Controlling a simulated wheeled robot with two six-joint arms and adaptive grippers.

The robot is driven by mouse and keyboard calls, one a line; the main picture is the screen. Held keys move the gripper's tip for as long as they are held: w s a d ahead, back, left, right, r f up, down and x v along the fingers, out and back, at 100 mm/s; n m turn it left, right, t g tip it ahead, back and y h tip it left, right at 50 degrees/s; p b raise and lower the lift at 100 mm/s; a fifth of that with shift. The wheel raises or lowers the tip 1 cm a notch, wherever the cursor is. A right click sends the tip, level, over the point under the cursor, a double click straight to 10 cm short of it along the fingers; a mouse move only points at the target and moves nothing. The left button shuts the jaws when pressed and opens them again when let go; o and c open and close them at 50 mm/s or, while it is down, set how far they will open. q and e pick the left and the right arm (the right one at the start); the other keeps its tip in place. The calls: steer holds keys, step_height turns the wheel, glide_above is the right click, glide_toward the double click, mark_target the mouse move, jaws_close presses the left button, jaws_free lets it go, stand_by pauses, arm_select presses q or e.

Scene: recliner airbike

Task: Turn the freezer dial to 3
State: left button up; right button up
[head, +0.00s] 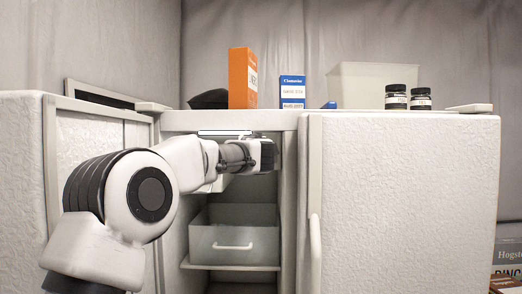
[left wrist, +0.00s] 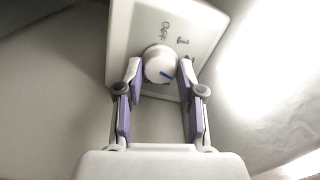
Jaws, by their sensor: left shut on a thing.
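The freezer dial (left wrist: 159,64) is a round white knob on a pale plate (left wrist: 126,22) in the left wrist view. A blue mark on the knob points to the lower right of the picture. The plate reads "OFF" and "1"; a further mark by the right fingertip is partly covered. My left gripper (left wrist: 160,75) has its two purple-padded fingers on either side of the knob, shut on it. In the head view my left gripper (head: 266,155) reaches into the upper part of the open freezer compartment; the dial is hidden there. My right gripper is out of view.
A drawer (head: 234,244) with a white handle sits below my arm on a shelf. A closed door (head: 400,200) stands right of the opening. On top are an orange box (head: 242,78), a blue-white box (head: 292,92), a white bin (head: 360,80) and two dark jars (head: 396,97).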

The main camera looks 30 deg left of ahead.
arm_select(q)
steer(key=o, duration=0.7)
steer(key=shift+r, duration=0.1)
steer(key=b+v, duration=0.4)
steer(key=shift+s+d, duration=0.15)
steer(key=shift+s, duration=0.2)
steer(key=shift+f, duration=0.2)
